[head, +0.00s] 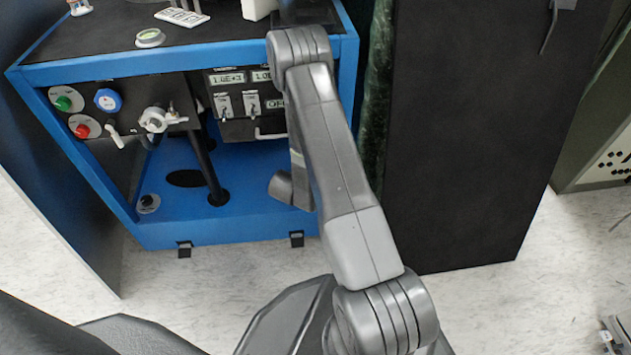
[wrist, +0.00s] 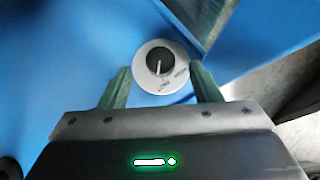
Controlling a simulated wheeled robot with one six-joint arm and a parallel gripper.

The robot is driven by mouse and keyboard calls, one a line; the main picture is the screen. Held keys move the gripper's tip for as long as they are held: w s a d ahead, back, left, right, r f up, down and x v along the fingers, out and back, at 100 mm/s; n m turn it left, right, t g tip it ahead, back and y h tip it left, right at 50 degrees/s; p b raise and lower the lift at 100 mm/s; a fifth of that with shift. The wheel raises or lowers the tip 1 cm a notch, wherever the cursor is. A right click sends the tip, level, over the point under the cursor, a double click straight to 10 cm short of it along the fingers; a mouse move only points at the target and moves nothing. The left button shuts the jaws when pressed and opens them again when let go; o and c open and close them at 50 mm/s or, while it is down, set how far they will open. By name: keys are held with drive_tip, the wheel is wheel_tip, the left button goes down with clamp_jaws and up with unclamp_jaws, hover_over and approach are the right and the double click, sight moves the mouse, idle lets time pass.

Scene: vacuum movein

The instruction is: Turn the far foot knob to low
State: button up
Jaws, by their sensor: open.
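In the wrist view a round foot knob (wrist: 160,62) has a black cap on a pale dial, set on a blue surface. Its white pointer line points down in the picture, toward my gripper. Small print on the dial's lower and right edge is too blurred to read surely. My gripper (wrist: 160,82) is open, its two green fingers on either side of the dial's lower part, with nothing held. I cannot tell whether they touch it. In the head view a similar foot knob (head: 148,203) sits at the left front of the blue cabinet floor. My gripper's fingertips are hidden there.
The blue cabinet frame (head: 190,244) surrounds the opening. Inside are a dark post (head: 207,170), a white valve (head: 154,119) and a switch panel (head: 238,105). A black panel (head: 455,130) stands to the right. Pale floor lies in front.

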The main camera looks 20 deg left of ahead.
drive_tip(key=p+v, duration=0.2)
drive_tip(key=v, duration=0.7)
drive_tip(key=shift+s+r+p, duration=0.25)
drive_tip(key=shift+r+p, duration=0.05)
